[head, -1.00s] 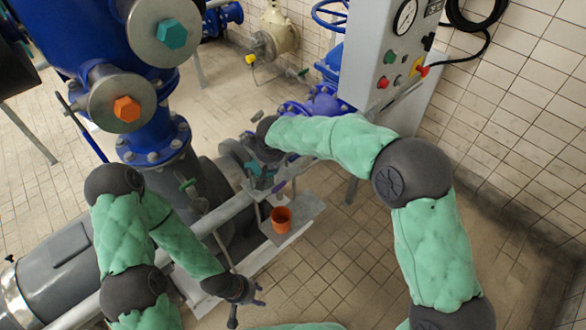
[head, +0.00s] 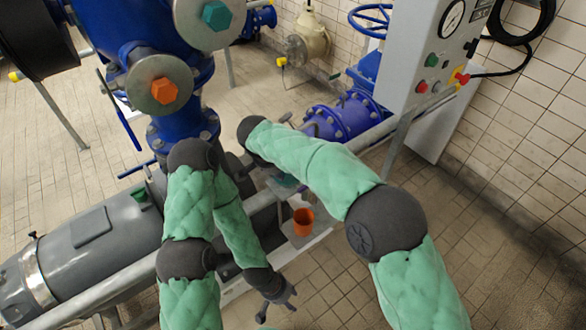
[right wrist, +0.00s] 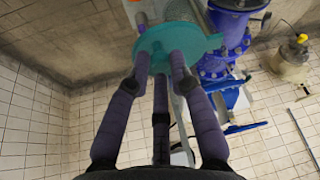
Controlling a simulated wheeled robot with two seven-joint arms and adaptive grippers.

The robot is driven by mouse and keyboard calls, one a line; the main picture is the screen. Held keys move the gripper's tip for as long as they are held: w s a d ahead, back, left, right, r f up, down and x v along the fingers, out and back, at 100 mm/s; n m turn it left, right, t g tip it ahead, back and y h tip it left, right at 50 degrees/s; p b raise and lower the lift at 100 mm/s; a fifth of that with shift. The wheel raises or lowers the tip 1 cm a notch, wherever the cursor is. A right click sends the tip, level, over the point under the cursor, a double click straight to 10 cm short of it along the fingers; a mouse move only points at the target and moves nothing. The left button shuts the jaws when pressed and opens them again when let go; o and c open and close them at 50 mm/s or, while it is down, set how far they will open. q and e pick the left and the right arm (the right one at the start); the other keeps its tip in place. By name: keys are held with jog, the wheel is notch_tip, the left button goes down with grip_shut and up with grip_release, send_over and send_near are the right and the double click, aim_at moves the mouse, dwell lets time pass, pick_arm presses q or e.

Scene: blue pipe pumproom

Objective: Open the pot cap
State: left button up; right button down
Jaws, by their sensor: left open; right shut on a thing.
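The cap is a round teal disc (right wrist: 180,42) in the right wrist view. My right gripper (right wrist: 165,60) has its dark fingers shut on it. In the head view, a bit of teal (head: 284,181) shows under my right forearm, which hides most of that gripper. An orange pot (head: 303,221) stands upright on a pale ledge just below the forearm, and its top looks open. An orange patch behind the disc in the right wrist view may be this pot. My left gripper (head: 276,303) is open and empty, below and left of the pot, apart from it.
A grey rail (head: 90,294) and a grey motor (head: 88,240) lie at the left. Blue pipes with an orange nut (head: 164,91) stand behind. A control box (head: 430,65) stands at the right. Tiled floor is free at the lower right.

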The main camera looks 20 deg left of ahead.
jog(key=shift+a+m, duration=0.15)
jog(key=shift+m, duration=0.15)
jog(key=c, duration=1.1)
grip_release()
jog(key=shift+c, duration=0.2)
jog(key=shift+r, duration=0.1)
jog(key=v, duration=0.7)
jog(key=shift+s+a, duration=0.15)
